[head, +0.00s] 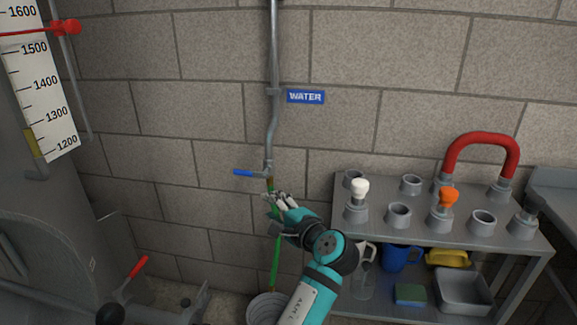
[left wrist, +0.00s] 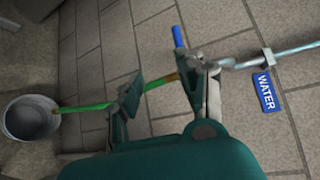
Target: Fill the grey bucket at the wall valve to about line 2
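The wall valve (head: 268,172) sits at the foot of a grey pipe, with its blue lever (head: 243,172) pointing left, across the pipe. The lever also shows in the left wrist view (left wrist: 179,37). A green hose (head: 275,262) runs from a brown fitting below the valve down to the grey bucket (head: 266,309) on the floor. The bucket also shows in the left wrist view (left wrist: 30,118); no water or level lines can be made out. My left gripper (head: 274,199) is just below the valve. Its fingers (left wrist: 165,92) are apart, with the hose passing behind the gap. My right gripper is out of view.
A blue WATER sign (head: 305,97) is right of the pipe. A large grey tank (head: 50,225) with a scale stands at left.

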